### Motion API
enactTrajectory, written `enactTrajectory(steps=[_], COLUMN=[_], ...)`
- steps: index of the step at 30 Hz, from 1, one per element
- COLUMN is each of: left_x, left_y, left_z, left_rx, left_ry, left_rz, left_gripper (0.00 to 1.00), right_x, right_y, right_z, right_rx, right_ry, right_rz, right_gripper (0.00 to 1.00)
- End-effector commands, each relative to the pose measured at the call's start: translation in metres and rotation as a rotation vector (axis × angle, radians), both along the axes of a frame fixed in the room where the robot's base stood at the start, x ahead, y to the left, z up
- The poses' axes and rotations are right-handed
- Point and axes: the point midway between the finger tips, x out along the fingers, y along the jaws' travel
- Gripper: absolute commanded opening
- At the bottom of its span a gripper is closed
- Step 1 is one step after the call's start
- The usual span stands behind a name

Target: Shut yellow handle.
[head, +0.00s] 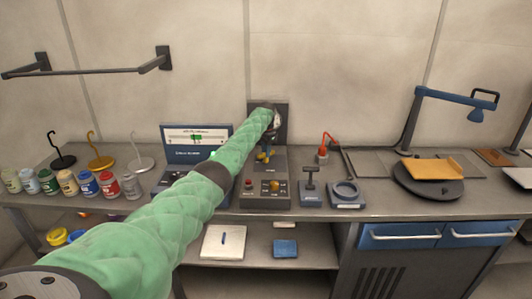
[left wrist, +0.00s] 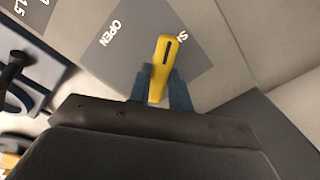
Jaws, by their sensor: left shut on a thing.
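The yellow handle (left wrist: 163,55) is a small bar with a dark slot. It sits in front of a grey panel (left wrist: 135,65) with the word OPEN at left and a partly covered word starting with S at right. The blue fingers of my left gripper (left wrist: 160,88) stand on both sides of the handle, shut on it. In the head view, my green-sleeved left arm reaches to the back of the bench, and the handle (head: 264,158) shows as a small yellow patch at the left gripper (head: 266,151). My right gripper is not in view.
A grey control box (head: 265,195) with knobs stands in front of the handle. A blue-framed display (head: 197,135) is left of it, partly behind my arm. Jars (head: 88,184) line the left. A blue lamp (head: 455,97) and an orange pad (head: 432,168) stand at right.

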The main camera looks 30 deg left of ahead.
Motion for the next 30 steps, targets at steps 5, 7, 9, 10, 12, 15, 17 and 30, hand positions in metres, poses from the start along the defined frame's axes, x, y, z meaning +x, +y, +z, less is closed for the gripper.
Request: enactTrajectory(steps=[5,7,9,10,12,15,17,30], left_x=[0.001,0.001,0.001,0.001,0.001,0.001,0.001,0.001], left_y=[0.0,0.0,0.001,0.001,0.001,0.001,0.001,0.001], left_z=[0.002,0.002,0.002,0.002,0.002,0.002,0.002,0.003], left_rx=[0.0,0.0,0.0,0.0,0.001,0.001,0.001,0.002], left_ry=[-0.004,-0.004,-0.004,-0.004,-0.004,-0.004,-0.004,-0.004], left_rz=[-0.166,-0.229,-0.289,-0.313,-0.368,-0.436,-0.471,-0.605], left_gripper=[0.0,0.0,0.0,0.0,0.0,0.0,0.0,0.0], right_x=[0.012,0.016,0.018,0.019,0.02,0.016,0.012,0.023], right_y=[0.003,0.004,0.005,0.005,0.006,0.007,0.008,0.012], right_z=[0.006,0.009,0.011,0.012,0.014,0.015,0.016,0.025], right_rx=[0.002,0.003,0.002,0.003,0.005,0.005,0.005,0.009], right_ry=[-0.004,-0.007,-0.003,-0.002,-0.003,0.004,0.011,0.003], right_rz=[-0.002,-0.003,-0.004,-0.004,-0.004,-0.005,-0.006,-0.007], right_gripper=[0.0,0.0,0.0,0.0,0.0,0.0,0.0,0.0])
